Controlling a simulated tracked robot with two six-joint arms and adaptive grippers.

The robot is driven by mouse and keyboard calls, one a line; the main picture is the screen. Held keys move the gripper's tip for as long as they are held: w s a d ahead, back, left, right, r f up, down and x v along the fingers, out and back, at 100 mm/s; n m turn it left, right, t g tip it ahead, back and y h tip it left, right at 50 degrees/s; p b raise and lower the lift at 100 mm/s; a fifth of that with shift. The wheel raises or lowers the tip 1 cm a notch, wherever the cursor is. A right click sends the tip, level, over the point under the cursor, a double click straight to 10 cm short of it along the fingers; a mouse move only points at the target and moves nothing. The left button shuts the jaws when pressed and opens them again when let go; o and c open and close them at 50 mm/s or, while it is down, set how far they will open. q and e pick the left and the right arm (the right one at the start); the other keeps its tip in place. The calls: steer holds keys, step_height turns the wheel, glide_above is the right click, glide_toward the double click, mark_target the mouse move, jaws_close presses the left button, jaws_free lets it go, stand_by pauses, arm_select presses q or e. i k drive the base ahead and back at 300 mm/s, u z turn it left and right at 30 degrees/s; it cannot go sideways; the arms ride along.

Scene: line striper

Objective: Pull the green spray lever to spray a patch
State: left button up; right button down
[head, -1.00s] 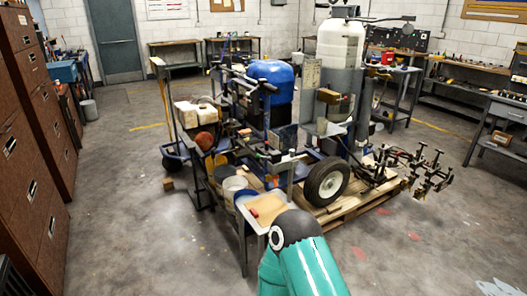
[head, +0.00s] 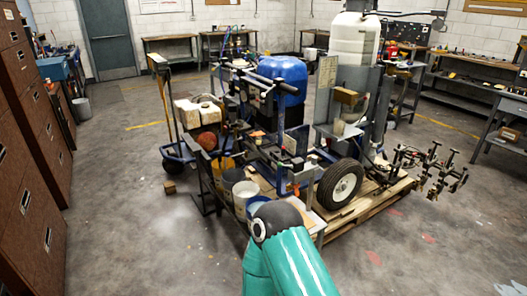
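The line striper (head: 265,105) stands near the middle of the head view, with a blue tank (head: 283,70), dark handlebars and a black-tyred wheel (head: 340,184). I cannot make out a green spray lever on it; it is too small to tell or hidden. One of my teal arms rises from the bottom centre, its dark joint in front of the striper's lower front. Neither gripper shows in the view.
A wooden pallet (head: 360,212) lies under the machine's right side. Buckets (head: 244,193) stand at its front, partly behind my arm. Brown drawer cabinets (head: 25,175) line the left. Metal benches stand along the right and back. The floor at front left is clear.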

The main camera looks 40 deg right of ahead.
mark_target(279, 165)
steer(key=u, duration=0.05)
steer(key=i, duration=2.25)
steer(key=z, duration=0.9)
steer(key=i, duration=0.15)
steer(key=z, duration=2.4)
steer(key=i, duration=1)
steer(key=u, duration=0.1)
